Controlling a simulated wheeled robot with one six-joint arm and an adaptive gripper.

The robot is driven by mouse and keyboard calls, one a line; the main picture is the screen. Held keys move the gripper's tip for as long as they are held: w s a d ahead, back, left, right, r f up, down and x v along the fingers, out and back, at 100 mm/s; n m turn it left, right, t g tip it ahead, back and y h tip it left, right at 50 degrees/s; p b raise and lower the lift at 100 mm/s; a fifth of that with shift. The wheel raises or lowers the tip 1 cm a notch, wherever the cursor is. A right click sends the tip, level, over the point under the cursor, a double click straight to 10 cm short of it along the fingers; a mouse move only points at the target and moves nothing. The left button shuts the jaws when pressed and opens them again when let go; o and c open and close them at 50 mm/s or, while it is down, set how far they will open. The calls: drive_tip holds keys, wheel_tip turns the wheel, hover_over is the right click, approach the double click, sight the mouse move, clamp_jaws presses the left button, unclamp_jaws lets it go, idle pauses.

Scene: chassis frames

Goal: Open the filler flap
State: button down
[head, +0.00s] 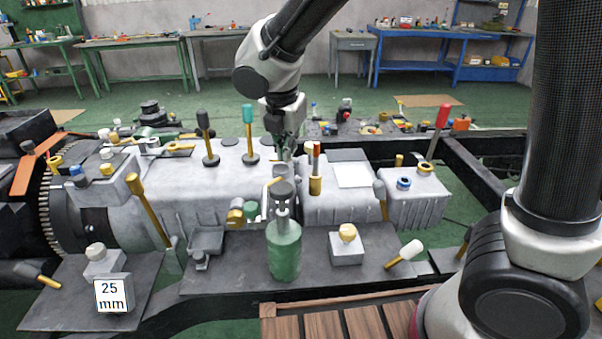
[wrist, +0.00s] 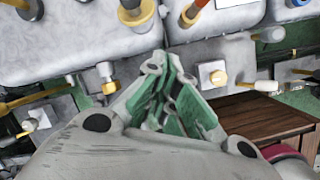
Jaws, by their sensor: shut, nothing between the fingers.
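I cannot tell for certain which part is the filler flap. In the head view, a flat grey plate (head: 348,155) lies on top of the grey housing (head: 335,205), with a white panel (head: 353,175) at its front. A small dark grey tray-like part (head: 206,238) sits at the housing's front, left of the green bottle (head: 284,250). My gripper (head: 284,150) points down over the middle of the housing, left of a red-topped brass lever (head: 316,165). Its green-padded fingers also show in the wrist view (wrist: 170,85), shut and empty. Contact with the housing cannot be made out.
Black- and teal-topped levers (head: 248,135) stand left of my gripper. A red-handled lever (head: 440,125) stands at the right. Workbenches line the back wall.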

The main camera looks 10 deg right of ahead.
drive_tip(key=w+f+n, duration=0.1)
drive_tip(key=f+n, duration=0.1)
drive_tip(key=w+f+n, duration=0.2)
drive_tip(key=f, duration=0.1)
drive_tip(key=w+a+f+n, duration=0.1)
drive_tip(key=f+n, duration=0.1)
drive_tip(key=f, duration=0.1)
drive_tip(key=shift+w+f+t+y, duration=0.1)
drive_tip(key=shift+w+t+y, duration=0.15)
drive_tip(key=shift+t+y, duration=0.05)
